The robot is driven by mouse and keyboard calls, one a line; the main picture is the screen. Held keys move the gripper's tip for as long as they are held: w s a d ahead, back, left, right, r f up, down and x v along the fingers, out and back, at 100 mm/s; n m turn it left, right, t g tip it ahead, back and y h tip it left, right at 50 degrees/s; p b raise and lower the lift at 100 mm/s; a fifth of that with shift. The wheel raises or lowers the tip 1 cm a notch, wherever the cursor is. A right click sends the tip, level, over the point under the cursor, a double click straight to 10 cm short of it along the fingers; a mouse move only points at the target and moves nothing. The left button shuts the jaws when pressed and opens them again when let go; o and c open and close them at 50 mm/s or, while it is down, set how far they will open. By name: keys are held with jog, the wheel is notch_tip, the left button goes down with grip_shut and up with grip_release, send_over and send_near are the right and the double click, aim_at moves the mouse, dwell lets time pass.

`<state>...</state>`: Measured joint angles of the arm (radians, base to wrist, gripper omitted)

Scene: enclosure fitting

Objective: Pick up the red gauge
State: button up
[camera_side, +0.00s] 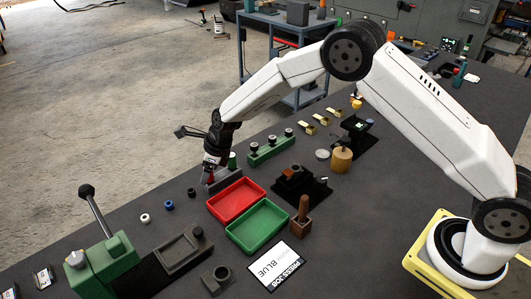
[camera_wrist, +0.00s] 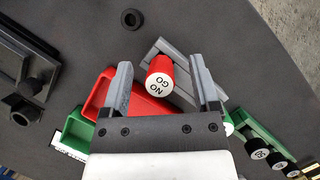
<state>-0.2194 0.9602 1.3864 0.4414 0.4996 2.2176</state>
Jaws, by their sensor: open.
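The red gauge (camera_wrist: 160,76) is a red cylinder with a white end marked "NO GO". It stands at a grey block-like holder (camera_wrist: 180,92), tilted in the wrist view. My gripper (camera_wrist: 161,64) is open, with one finger on each side of the red gauge and a visible gap to both. In the side view my gripper (camera_side: 210,170) is low over the grey holder (camera_side: 226,181), and only a small red part of the gauge (camera_side: 211,178) shows there. A green gauge (camera_side: 232,160) stands beside it.
A red tray (camera_side: 237,188) and a green tray (camera_side: 284,222) lie just in front of the holder. A green rack (camera_side: 262,154) with black-topped gauges is behind it. A green lever press (camera_side: 104,262) stands at the left. Small rings lie on the open mat between.

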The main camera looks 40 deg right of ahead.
jog(key=shift+x, duration=0.75)
grip_shut()
